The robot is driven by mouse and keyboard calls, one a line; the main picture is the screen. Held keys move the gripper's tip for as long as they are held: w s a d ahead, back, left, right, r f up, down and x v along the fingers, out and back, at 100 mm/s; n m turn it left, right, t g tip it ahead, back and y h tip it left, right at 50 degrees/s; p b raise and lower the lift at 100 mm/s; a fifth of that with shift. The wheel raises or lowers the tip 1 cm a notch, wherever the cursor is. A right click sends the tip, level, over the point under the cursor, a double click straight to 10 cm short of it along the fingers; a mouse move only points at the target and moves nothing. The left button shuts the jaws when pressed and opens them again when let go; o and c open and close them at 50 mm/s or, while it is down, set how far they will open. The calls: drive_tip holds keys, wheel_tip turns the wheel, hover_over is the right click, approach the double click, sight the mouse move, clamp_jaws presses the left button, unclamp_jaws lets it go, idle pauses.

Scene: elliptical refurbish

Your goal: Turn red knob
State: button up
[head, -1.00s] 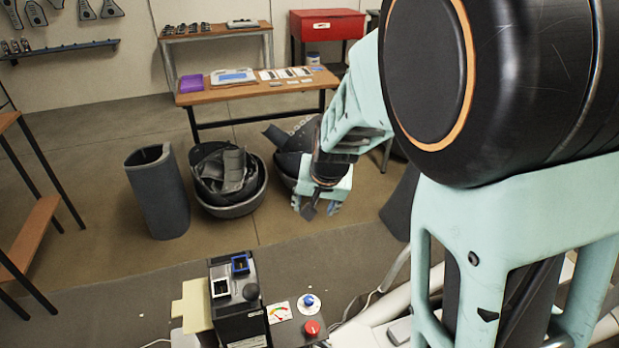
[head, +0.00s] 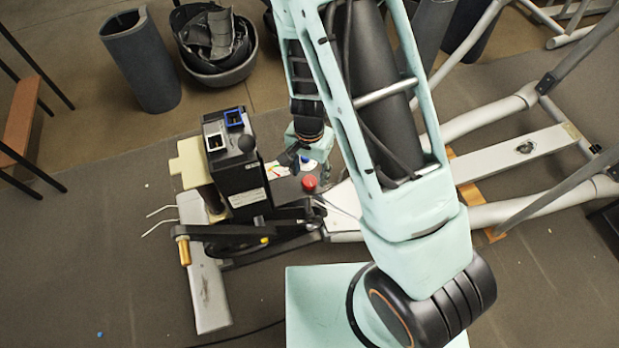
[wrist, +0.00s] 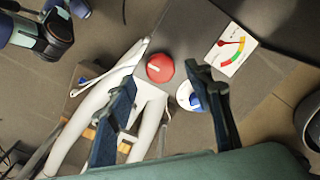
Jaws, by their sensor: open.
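The red knob (head: 309,182) sits on the dark panel of the machine, below and slightly right of my gripper (head: 296,157) in the head view. In the wrist view the red knob (wrist: 160,67) shows a white mark on its top and lies beyond my open fingers (wrist: 160,100), in line with the gap between them. My gripper is empty and apart from the knob. A blue and white knob (wrist: 190,95) is beside the red one, partly hidden by the right finger.
A gauge card (wrist: 232,49) with coloured bands lies next to the knobs. A black box (head: 236,160) with switches and a ball-topped lever (head: 246,143) stands left of my gripper. The machine's pale rails (head: 480,120) extend right.

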sight(309, 181)
drive_tip(key=shift+f, duration=1.55)
drive_tip(key=c, duration=1.2)
drive_tip(key=shift+o, duration=0.2)
drive_tip(key=shift+m, duration=0.4)
drive_tip(key=m+p, duration=0.1)
drive_tip(key=m, duration=0.3)
drive_tip(key=shift+r+m, duration=0.1)
drive_tip(key=shift+m, duration=0.2)
drive_tip(key=shift+m+p, duration=0.9)
drive_tip(key=shift+m, duration=1.3)
